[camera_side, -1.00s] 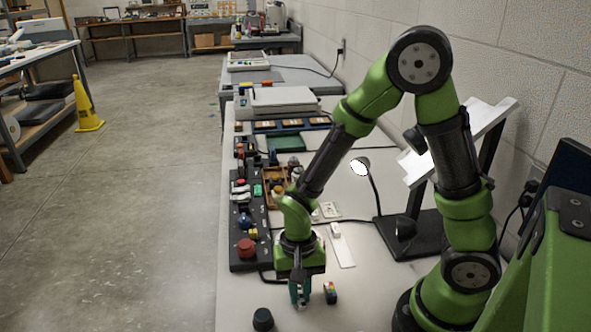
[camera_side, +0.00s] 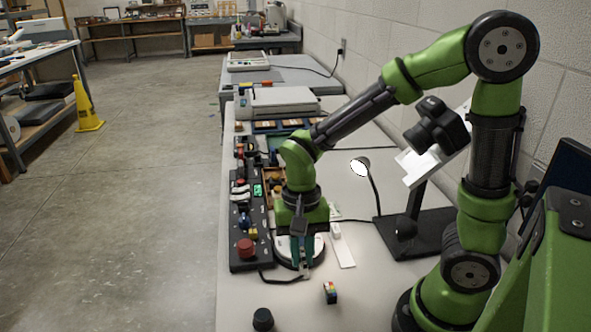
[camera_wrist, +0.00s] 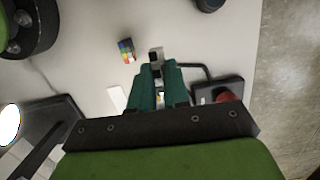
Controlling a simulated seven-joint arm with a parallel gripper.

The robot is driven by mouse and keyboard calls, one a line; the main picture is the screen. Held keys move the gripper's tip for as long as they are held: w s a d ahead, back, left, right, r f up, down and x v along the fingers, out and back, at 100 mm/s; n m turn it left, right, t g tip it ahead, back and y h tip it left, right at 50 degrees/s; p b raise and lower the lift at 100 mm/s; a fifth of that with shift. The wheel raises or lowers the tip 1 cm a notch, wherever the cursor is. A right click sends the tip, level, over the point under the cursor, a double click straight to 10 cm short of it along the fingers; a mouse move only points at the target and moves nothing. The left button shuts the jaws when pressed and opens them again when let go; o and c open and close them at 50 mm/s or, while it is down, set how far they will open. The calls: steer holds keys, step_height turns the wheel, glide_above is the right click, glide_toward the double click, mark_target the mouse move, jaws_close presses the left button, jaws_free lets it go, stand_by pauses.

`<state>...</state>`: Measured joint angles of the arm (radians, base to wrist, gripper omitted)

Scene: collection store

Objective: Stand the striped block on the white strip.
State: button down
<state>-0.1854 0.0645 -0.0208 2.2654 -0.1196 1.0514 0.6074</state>
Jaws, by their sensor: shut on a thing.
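My gripper (camera_side: 304,268) is shut on a small block with pale and dark bands, which I take for the striped block (camera_wrist: 156,52). In the wrist view it sticks out beyond the teal fingertips (camera_wrist: 157,68); the fingers hide part of it. The white strip (camera_side: 346,257) lies flat on the table to the right of my gripper in the side view, with a small white piece (camera_side: 335,230) at its far end. Part of the strip also shows in the wrist view (camera_wrist: 116,98), left of the fingers. The held block is apart from the strip.
A small many-coloured block (camera_side: 330,292) stands in front of the strip. A black knob (camera_side: 263,319) is at the near edge. A control box with a red button (camera_side: 245,248) is at the left, a round white-topped thing (camera_side: 316,250) behind my gripper, a black lamp base (camera_side: 430,235) at the right.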

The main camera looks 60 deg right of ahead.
steer(key=d+m, duration=0.2)
steer(key=d, duration=0.7)
steer(key=n, duration=0.2)
glide_above(344, 256)
steer(key=shift+n, duration=0.3)
step_height(344, 256, down, 9)
steer(key=shift+w+d+f, duration=0.1)
steer(key=shift+d+f, duration=0.05)
steer(key=shift+f, duration=0.05)
steer(key=shift+f, duration=0.1)
steer(key=c, duration=1.1)
jaws_free()
